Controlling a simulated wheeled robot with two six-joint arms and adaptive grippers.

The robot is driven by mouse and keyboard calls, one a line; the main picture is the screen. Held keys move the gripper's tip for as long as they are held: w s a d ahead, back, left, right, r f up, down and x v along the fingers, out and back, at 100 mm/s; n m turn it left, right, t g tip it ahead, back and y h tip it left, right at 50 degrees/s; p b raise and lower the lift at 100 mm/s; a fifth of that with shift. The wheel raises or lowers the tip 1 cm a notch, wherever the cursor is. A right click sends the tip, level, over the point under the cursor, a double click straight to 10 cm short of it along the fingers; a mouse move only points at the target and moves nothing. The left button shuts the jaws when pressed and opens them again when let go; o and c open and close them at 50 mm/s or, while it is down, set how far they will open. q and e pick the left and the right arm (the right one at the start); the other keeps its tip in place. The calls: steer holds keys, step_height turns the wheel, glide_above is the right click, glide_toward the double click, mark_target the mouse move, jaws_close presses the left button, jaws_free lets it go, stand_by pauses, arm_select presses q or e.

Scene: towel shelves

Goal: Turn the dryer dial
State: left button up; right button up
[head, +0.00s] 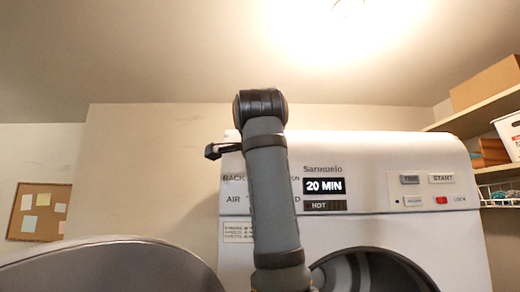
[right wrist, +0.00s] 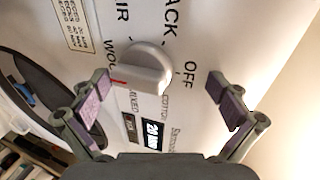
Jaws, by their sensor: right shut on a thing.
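The dryer (head: 355,175) is white, with a display reading 20 MIN. In the head view my arm hides the dial, and only a dark bit of the gripper (head: 213,151) shows. My left gripper is not in view.
The dryer's round opening (head: 365,272) is at the lower right. A large grey rounded shape (head: 110,268) fills the lower left. Shelves with a cardboard box (head: 486,83) and a white container (head: 510,133) stand right. A cork board (head: 39,211) hangs far left.

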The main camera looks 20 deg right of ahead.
arm_select(q)
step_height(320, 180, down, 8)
steer(key=b, duration=0.8)
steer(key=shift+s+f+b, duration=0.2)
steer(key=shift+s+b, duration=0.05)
steer(key=shift+b, duration=0.05)
arm_select(e)
steer(key=s+a, duration=0.3)
steer(key=s, duration=1)
steer(key=shift+a+r, duration=0.4)
steer(key=shift+r, duration=0.05)
